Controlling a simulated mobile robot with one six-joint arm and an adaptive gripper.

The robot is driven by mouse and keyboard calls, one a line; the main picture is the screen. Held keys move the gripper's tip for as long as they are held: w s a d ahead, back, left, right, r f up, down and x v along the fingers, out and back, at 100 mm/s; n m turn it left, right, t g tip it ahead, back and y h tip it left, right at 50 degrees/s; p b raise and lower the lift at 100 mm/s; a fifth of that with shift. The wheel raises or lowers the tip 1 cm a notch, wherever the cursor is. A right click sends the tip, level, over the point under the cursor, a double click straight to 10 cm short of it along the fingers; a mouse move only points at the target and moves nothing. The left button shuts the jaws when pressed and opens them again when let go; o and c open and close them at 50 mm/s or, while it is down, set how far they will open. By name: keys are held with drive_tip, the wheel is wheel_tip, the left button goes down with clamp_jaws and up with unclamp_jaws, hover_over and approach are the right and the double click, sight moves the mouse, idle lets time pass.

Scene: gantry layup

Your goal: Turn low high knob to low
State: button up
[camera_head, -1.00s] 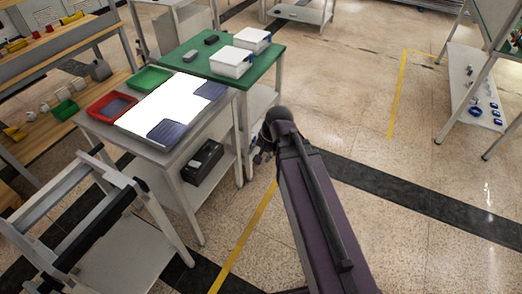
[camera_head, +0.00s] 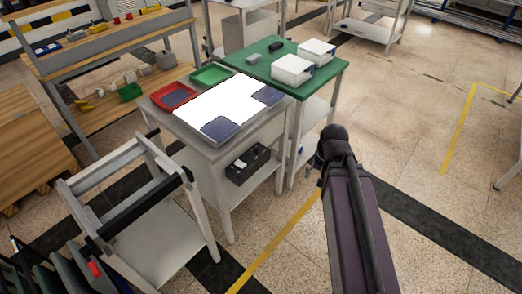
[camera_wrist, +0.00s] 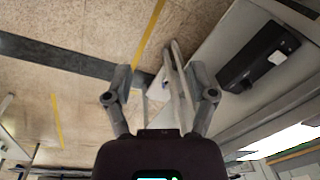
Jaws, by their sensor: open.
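No low high knob can be made out in either view. A black box (camera_head: 250,163) with a small white patch lies on the lower shelf of the grey table; no knob can be told on it. The box also shows in the wrist view (camera_wrist: 258,56), at the upper right. My gripper (camera_wrist: 160,76) is open and empty in the wrist view, its two fingers spread over the floor and a table leg. In the head view my arm reaches down in front of the green table, and the gripper is mostly hidden behind it.
The grey table (camera_head: 180,122) bears a red tray (camera_head: 173,96), a green tray (camera_head: 211,75) and a bright white sheet (camera_head: 218,103). A green table (camera_head: 327,71) with white boxes (camera_head: 293,70) adjoins it. A cart frame (camera_head: 170,245) stands at front left. The floor (camera_head: 400,130) at right is open.

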drive_tip(key=shift+s+d+n+g+h, duration=0.3)
drive_tip(key=shift+s+d+n+h, duration=0.2)
drive_tip(key=shift+s+d+n, duration=0.35)
drive_tip(key=shift+w, duration=0.1)
drive_tip(key=shift+c, duration=0.2)
drive_tip(key=shift+c, duration=0.9)
